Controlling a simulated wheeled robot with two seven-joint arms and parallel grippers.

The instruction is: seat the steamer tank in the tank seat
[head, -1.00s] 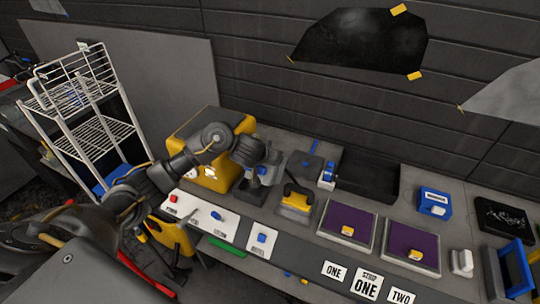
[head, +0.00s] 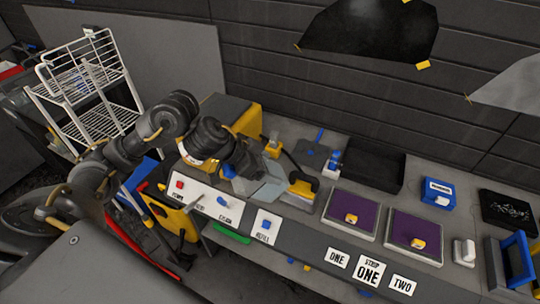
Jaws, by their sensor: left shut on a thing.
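My left gripper (head: 238,172) reaches over the front of the bench from the left. It is shut on a grey, partly see-through tank (head: 268,190) with a blue part (head: 228,171) by the fingers. The tank looks tilted and hangs just behind the white control strip. The yellow steamer body (head: 215,143) stands behind my left arm, which hides much of it. I cannot make out the tank seat; the arm and tank cover that area. My right gripper is not in view.
A yellow-handled tool (head: 302,186) sits close right of the tank. Two purple pads (head: 351,213), a black tray (head: 362,168) and a blue box (head: 438,194) lie further right. A white wire rack (head: 88,90) stands left.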

